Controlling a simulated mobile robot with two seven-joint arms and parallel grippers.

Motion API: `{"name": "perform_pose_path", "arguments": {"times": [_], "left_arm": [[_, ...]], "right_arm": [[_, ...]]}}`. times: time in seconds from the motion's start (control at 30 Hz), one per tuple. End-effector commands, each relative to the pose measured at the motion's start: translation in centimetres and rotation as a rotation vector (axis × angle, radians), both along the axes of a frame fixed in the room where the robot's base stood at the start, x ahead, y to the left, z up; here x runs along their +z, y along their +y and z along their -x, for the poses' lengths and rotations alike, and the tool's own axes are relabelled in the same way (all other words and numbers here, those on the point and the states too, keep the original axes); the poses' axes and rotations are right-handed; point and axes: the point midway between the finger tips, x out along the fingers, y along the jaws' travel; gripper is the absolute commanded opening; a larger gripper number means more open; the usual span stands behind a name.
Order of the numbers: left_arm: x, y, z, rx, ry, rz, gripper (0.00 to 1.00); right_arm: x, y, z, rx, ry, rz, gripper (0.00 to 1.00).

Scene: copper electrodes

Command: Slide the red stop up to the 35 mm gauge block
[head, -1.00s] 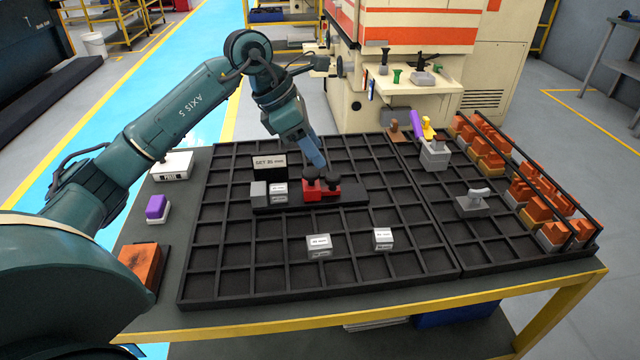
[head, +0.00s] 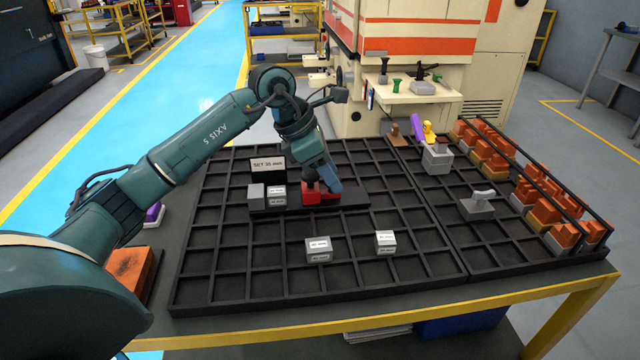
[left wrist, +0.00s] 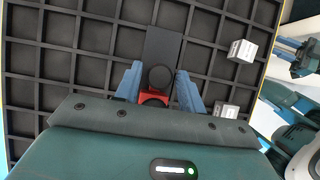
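The red stop (head: 318,197) with black knobs sits on the dark rail (head: 352,196) in the middle of the tray. My left gripper (head: 324,186) is down over it. In the left wrist view the fingers of my left gripper (left wrist: 159,88) stand apart on either side of the red stop (left wrist: 155,98) and its knob, with gaps showing. The gauge block (head: 277,195) stands on the rail to the left, beside a grey end block (head: 256,196). A gap shows between gauge block and stop. A "SET 35 mm" sign (head: 268,168) stands behind.
Two loose labelled blocks, one at left (head: 318,250) and one at right (head: 385,242), lie in the front of the gridded tray (head: 330,304). A grey holder (head: 437,160) and a grey part (head: 478,203) stand right. Several copper electrodes (head: 540,200) fill a rack at far right.

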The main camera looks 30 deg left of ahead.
Motion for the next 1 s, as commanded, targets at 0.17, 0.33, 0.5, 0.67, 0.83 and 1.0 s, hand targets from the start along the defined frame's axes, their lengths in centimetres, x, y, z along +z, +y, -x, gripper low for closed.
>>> {"name": "perform_pose_path", "arguments": {"times": [0.17,0.33,0.5,0.67,0.83,1.0], "left_arm": [[0.01,0.00,0.00,0.000,0.000,0.000,0.25],[0.01,0.00,0.00,0.000,0.000,0.000,0.14],[0.00,0.01,0.01,0.000,0.000,0.000,0.14],[-0.02,0.21,0.13,0.000,0.000,0.000,0.14],[-0.02,0.50,0.34,0.000,-0.001,-0.001,0.14],[-0.02,0.80,0.54,0.001,0.000,0.000,0.14]], "right_arm": [[0.07,-0.02,-0.12,-0.001,-0.003,0.001,0.36],[0.12,-0.03,-0.23,0.000,-0.006,0.002,0.36],[0.02,-0.04,-0.25,0.000,-0.005,0.002,0.36],[-0.19,-0.04,-0.22,0.000,-0.003,0.002,0.36],[-0.30,-0.03,-0.21,0.000,-0.002,0.003,0.36],[-0.40,-0.02,-0.22,0.000,-0.002,0.003,0.36]]}}
